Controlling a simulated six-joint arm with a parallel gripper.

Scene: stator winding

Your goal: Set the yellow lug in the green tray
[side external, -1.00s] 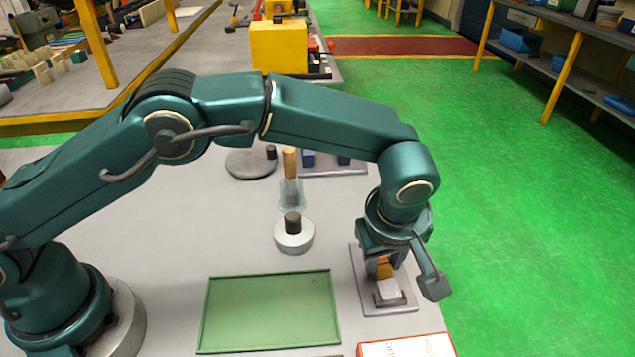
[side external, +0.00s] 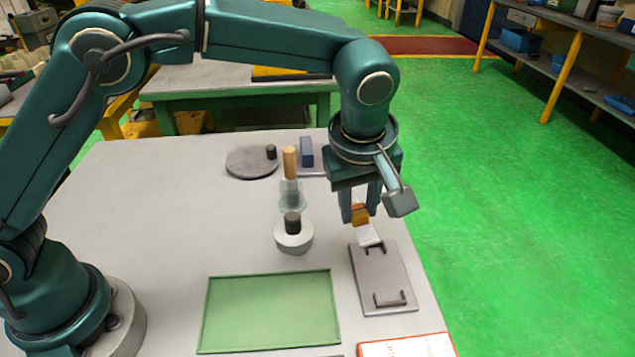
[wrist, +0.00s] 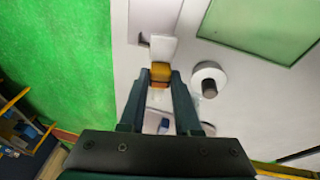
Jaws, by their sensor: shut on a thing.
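The yellow lug (side external: 360,213) is held between the fingers of my gripper (side external: 359,207), with a white block-like part (side external: 368,236) sticking out below it. In the wrist view the lug (wrist: 161,72) sits between the fingertips, and the white part (wrist: 163,49) projects beyond them. My gripper is shut on the lug and holds it raised near the far end of a grey fixture plate (side external: 378,283). The green tray (side external: 270,312) lies flat and empty on the table, nearer the camera and left of the gripper. It also shows in the wrist view (wrist: 262,25).
A red-edged booklet (side external: 405,346) lies at the front edge.

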